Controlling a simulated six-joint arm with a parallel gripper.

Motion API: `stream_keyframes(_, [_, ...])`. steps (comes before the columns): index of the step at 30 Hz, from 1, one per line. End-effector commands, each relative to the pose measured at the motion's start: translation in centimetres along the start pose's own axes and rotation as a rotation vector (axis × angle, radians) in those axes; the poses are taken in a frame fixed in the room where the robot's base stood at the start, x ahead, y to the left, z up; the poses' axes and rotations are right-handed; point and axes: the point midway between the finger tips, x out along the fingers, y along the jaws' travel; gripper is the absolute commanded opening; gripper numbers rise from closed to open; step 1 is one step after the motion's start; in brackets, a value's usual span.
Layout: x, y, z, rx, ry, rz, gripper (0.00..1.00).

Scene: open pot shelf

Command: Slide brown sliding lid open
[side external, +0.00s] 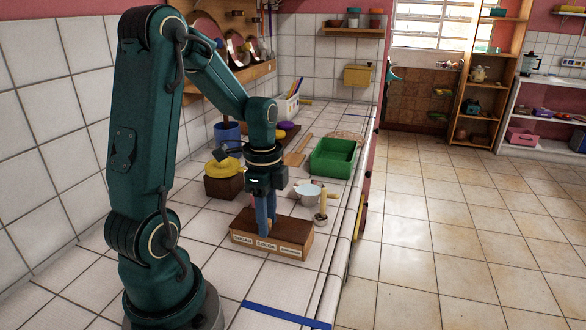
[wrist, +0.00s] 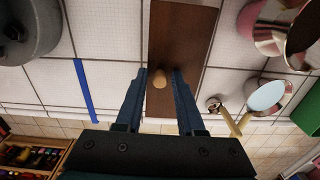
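The brown sliding lid (side external: 246,222) is the top of a low wooden box (side external: 303,246) with labelled front, standing on the tiled counter. In the wrist view the brown lid (wrist: 184,35) runs up the middle of the picture, with a pale round knob (wrist: 160,79) on it. My gripper (side external: 267,226) points straight down over the box. Its blue fingers (wrist: 159,72) are apart, one on each side of the knob, with a visible gap to it on both sides. Whether the lid is shifted cannot be told.
A white pot (side external: 309,194) stands just behind the box, with a green tray (side external: 333,158) farther back. A brown container with a yellow lid (side external: 222,169) and a blue pot (side external: 228,134) stand by the wall. The counter's front edge is close on the right. Blue tape (side external: 285,316) marks the near counter.

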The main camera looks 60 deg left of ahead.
Motion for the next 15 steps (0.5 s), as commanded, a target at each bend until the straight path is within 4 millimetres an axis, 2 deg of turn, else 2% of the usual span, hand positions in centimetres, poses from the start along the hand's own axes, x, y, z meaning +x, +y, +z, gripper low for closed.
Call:
stream_keyframes(1, [1.0,0.4,0.0,0.001,-0.002,0.017,0.38])
stream_keyframes(15, [0.9,2.1,-0.1,0.002,0.000,0.017,0.38])
